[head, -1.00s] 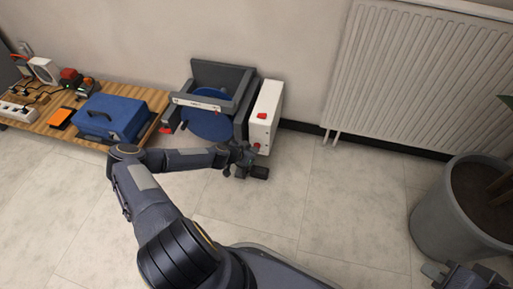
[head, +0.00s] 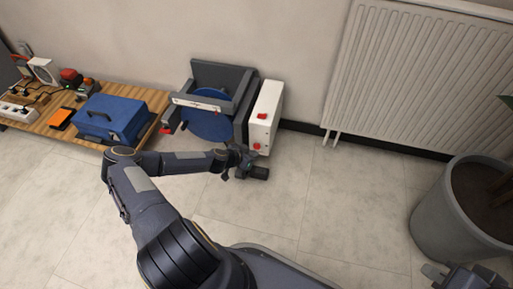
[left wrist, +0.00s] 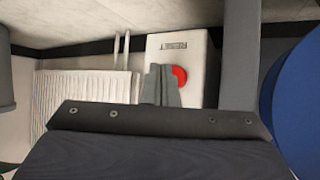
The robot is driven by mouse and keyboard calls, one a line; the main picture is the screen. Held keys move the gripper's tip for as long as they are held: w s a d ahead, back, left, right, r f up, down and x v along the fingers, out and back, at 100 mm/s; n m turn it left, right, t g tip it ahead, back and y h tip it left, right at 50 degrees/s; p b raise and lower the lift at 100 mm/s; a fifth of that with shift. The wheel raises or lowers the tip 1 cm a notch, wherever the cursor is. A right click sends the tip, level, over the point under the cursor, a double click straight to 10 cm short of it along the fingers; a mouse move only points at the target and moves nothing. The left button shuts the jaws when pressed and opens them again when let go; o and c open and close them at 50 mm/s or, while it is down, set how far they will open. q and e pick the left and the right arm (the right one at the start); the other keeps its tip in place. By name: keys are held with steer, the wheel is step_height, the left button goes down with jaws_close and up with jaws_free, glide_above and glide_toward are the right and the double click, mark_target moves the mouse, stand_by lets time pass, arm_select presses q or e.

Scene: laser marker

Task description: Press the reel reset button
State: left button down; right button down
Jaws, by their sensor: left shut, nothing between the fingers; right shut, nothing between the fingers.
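A white box (head: 268,100) stands upright beside the reel machine. It has a red switch (head: 262,116) higher on its front and a round red button (head: 257,146) near its lower end. My left gripper (head: 246,157) is shut and empty, just below the round button in the head view. In the left wrist view, its closed fingers (left wrist: 162,85) cover part of a round red button (left wrist: 179,76) on the white box (left wrist: 196,58). I cannot tell whether they touch it. My right gripper (head: 436,272) is at the bottom right edge, partly cut off.
The reel machine has a dark frame (head: 222,72) and a blue disc (head: 208,124). A wooden bench (head: 140,98) at left holds a blue case (head: 108,118) and several devices. A radiator (head: 420,75) and a grey planter (head: 445,215) are at right. The floor between is clear.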

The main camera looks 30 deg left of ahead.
arm_select(q)
steer(key=shift+s, duration=0.15)
steer(key=s, duration=0.2)
steer(key=s+d, duration=0.1)
steer(key=s, duration=0.1)
steer(key=shift+s+d, duration=0.1)
steer(key=shift+s, duration=0.2)
stand_by(0.7)
